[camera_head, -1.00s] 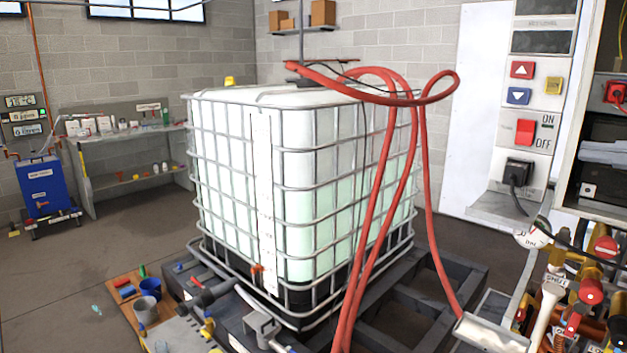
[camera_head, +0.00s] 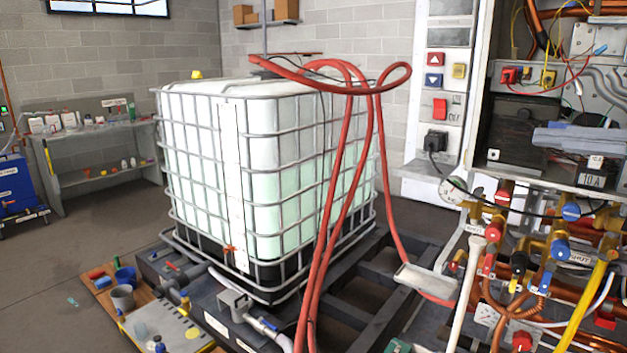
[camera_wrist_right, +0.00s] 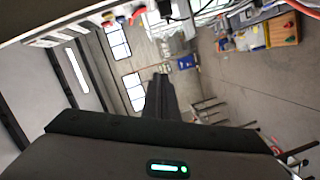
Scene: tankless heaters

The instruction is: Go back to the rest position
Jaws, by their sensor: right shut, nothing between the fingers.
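My right gripper (camera_head: 545,137) shows at the right of the head view as a grey shape in front of the open heater cabinet, pointing left. In the right wrist view its dark fingers (camera_wrist_right: 160,80) are together, with nothing between them. Beyond them are the floor, a wall and windows. My left gripper is in neither view.
A caged white tank (camera_head: 205,160) stands at centre, with red hoses (camera_head: 335,200) over its side. Pipes and valves (camera_head: 520,260) crowd the lower right below the cabinet (camera_head: 480,120). A small wooden board (camera_head: 100,295) holds cups. Open floor (camera_head: 60,260) lies at left.

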